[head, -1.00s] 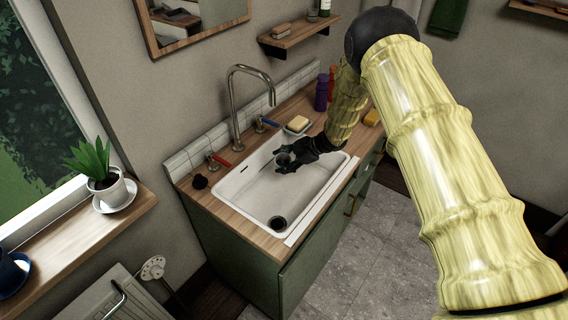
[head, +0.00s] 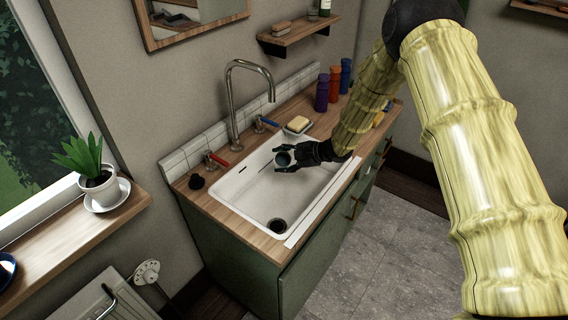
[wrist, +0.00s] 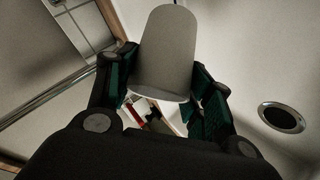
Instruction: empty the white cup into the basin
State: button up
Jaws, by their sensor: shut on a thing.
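In the wrist view the cup (wrist: 165,50) shows as a plain pale wall between my gripper's green-padded fingers (wrist: 164,88). The inside of the cup is too dark to tell whether anything is in it. No falling contents show. The white basin looks empty, with a dark round drain (head: 277,226) at its near end.
A tall curved faucet (head: 232,105) stands behind the basin, between a red-handled tap (head: 216,160) and a blue-handled tap (head: 266,122). A yellow soap bar on a dish (head: 298,124) and several bottles (head: 322,93) stand right of it. A potted plant (head: 98,181) is on the sill.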

jog(key=shift+r+n+t+b, duration=0.1)
jog(key=shift+n+t+b, duration=0.3)
jog(key=shift+b, duration=1.05)
jog(key=shift+r+y, duration=0.15)
jog(key=shift+y, duration=0.15)
jog(key=shift+n+t+b, duration=0.3)
jog(key=shift+t+b, duration=0.1)
jog(key=shift+b, duration=0.85)
jog(key=shift+s+d+r+n+t+y+b, duration=0.1)
jog(key=shift+s+r+n+t+y+b, duration=0.25)
jog(key=shift+b, duration=1.35)
jog(key=shift+w+r+n+t+y+b, duration=0.1)
jog(key=shift+n+t+y+b, duration=0.3)
jog(key=shift+b, duration=1.3)
dwell(1.6)
